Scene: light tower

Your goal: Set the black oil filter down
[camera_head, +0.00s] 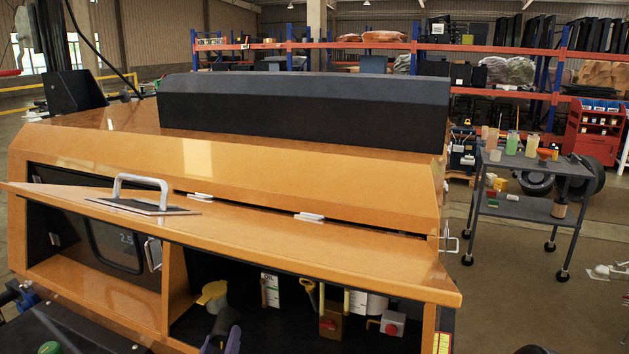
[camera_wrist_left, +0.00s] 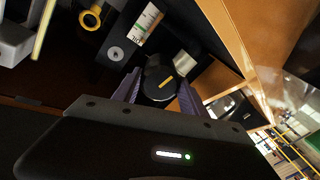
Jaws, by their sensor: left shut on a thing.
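My left gripper (camera_wrist_left: 160,92) is shut on the black oil filter (camera_wrist_left: 158,72), a dark round-ended cylinder with a yellow mark, seen between the two purple fingers in the left wrist view. In the head view the left gripper (camera_head: 222,344) shows at the bottom edge, inside the open bay of the orange machine (camera_head: 215,160), with a dark part of the filter (camera_head: 228,317) above the fingers. The filter's underside and any contact with a surface are hidden. My right gripper is in neither view.
The raised orange hood panel (camera_head: 330,257) with a metal handle (camera_head: 141,182) overhangs the bay. Inside are a yellow cap (camera_head: 212,292), a yellow-ringed dipstick (camera_head: 309,287), a white cylinder (camera_head: 376,304) and a grey box with a red button (camera_head: 392,326). A grey cart (camera_head: 525,207) stands at right.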

